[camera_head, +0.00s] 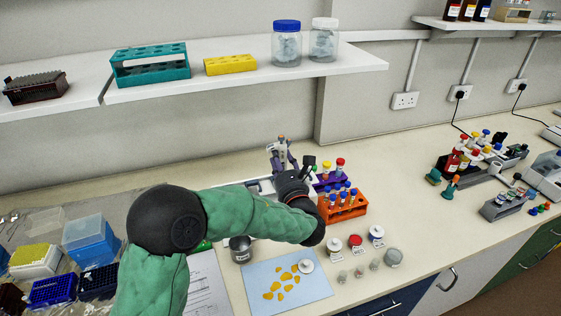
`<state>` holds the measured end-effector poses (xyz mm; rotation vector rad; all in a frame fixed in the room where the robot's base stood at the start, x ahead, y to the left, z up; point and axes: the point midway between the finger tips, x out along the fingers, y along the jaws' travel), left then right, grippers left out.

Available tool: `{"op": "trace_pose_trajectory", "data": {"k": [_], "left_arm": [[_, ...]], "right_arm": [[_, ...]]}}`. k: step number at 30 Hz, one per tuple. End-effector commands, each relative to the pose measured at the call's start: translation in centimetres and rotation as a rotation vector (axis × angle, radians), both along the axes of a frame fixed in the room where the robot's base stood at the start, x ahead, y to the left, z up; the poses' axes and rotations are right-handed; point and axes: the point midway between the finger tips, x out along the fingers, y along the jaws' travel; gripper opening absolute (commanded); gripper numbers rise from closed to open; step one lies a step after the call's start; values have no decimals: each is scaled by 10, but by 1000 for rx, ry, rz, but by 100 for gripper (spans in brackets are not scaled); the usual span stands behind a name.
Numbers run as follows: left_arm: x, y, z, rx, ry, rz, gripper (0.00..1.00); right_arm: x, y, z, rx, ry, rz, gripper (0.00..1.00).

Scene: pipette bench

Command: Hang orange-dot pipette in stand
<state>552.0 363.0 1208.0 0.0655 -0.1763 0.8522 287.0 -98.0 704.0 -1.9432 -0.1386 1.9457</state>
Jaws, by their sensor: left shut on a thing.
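My left arm reaches in from the lower left, and its dark wrist is over the middle of the bench. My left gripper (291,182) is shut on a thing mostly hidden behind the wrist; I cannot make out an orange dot. A small black piece sticks up beside it, too small to identify. My right gripper is not in view.
An orange rack (343,208) of capped tubes stands close right of the wrist, with a purple rack (326,183) behind it. A metal cup (240,249), a blue mat (261,272) and small jars are in front. A shelf (220,83) runs above.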

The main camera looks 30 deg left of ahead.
Motion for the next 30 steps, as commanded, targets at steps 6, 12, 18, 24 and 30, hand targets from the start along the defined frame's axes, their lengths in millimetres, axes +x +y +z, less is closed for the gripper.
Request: {"op": "trace_pose_trajectory", "data": {"k": [6, 12, 18, 24, 30], "left_arm": [[3, 4, 0, 1, -1, 1, 0], [3, 4, 1, 1, -1, 1, 0], [4, 6, 0, 1, -1, 1, 0], [8, 11, 0, -1, -1, 2, 0], [13, 16, 0, 0, -2, 2, 0]], "right_arm": [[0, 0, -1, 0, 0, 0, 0], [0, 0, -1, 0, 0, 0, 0], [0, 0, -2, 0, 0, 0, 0], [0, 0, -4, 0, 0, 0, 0], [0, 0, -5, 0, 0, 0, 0]]}}
